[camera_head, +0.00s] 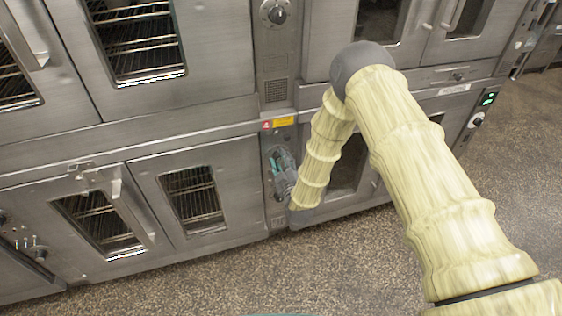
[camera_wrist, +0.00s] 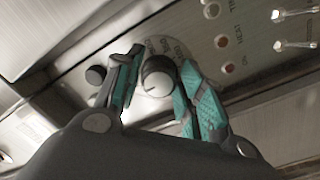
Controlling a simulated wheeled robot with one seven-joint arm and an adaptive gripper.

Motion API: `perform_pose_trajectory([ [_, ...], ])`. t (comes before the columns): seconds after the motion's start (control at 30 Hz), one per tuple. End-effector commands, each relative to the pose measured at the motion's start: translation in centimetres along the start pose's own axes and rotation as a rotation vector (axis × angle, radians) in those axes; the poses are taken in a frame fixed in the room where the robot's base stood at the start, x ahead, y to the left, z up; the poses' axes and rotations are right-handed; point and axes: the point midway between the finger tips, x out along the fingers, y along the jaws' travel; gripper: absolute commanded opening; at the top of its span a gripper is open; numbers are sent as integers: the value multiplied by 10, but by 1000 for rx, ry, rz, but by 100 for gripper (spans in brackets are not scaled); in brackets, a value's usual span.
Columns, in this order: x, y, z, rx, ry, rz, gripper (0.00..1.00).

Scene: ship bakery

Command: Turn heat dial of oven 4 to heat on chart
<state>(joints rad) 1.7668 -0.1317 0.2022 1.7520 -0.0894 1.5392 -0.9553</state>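My gripper (camera_head: 283,172) is at the narrow control panel between two lower ovens in the head view. In the wrist view its teal fingers (camera_wrist: 161,62) stand on either side of a round dial (camera_wrist: 156,82) with a light face and a dark rim. A thin gap shows between the left finger and the dial; the right finger is very close to it, and touch is unclear. The dial has a short dark pointer mark. Markings on the plate around it are too blurred to read.
A smaller black knob (camera_wrist: 96,75) sits left of the dial in the wrist view, with indicator lights (camera_wrist: 220,41) and metal toggle switches (camera_wrist: 290,14) to the right. A yellow label (camera_head: 284,122) is above the panel. Another panel with a green display (camera_head: 489,98) stands right.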

Motion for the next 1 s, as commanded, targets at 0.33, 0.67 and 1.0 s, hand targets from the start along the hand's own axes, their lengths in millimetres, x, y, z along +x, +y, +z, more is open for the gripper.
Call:
perform_pose_trajectory([
  [0.33, 0, 0, 0, 8, 0, 0, 9],
  [0.67, 0, -1, 1, 147, -6, -4, 9],
  [1.0, 0, -1, 1, 451, -18, -15, 9],
])
